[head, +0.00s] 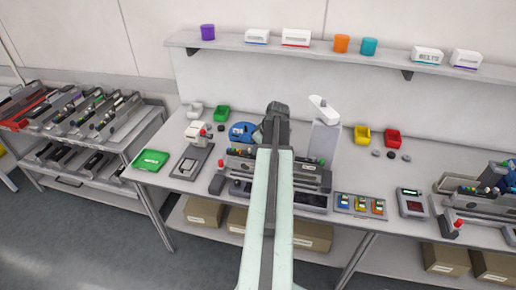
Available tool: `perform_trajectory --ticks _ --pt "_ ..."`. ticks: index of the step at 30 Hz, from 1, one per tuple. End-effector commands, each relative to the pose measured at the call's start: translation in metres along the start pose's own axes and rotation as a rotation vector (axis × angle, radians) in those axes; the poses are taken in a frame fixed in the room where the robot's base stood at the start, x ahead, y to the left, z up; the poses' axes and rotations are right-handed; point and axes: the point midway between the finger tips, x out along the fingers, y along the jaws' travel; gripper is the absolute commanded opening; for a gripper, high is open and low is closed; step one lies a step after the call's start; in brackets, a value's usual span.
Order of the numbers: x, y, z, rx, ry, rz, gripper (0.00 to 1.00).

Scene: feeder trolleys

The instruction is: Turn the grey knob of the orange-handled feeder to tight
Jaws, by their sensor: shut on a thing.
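A dark feeder bank (310,184) stands on the middle of the bench, with a row of small coloured parts along its top. My pale arm crosses its centre and hides part of it. I cannot pick out the orange handle or the grey knob at this size. The dark end of my arm, with my gripper (276,112), is over the back of the bank. Its fingertips are not clearly visible. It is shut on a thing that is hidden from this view.
A green tray (151,160), a blue reel (242,131) and a white-topped post (323,135) stand nearby. Right of the bank are a tray of coloured items (345,202) and a small dark-screened box (411,205). A second feeder bank (480,205) stands far right. A shelf (225,42) runs above.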

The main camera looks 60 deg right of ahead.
Motion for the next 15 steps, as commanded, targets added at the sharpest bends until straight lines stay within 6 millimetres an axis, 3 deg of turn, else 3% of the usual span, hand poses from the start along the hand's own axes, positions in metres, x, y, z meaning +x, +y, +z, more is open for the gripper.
perform_trajectory --ticks 13,14,15 --pt "0.0003 -0.0013 0.0006 0.009 -0.003 0.001 0.00" --pt "0.0003 -0.0013 0.0006 0.009 -0.003 0.001 0.27" --pt "0.0004 -0.0012 0.0005 0.009 -0.003 0.001 0.38"
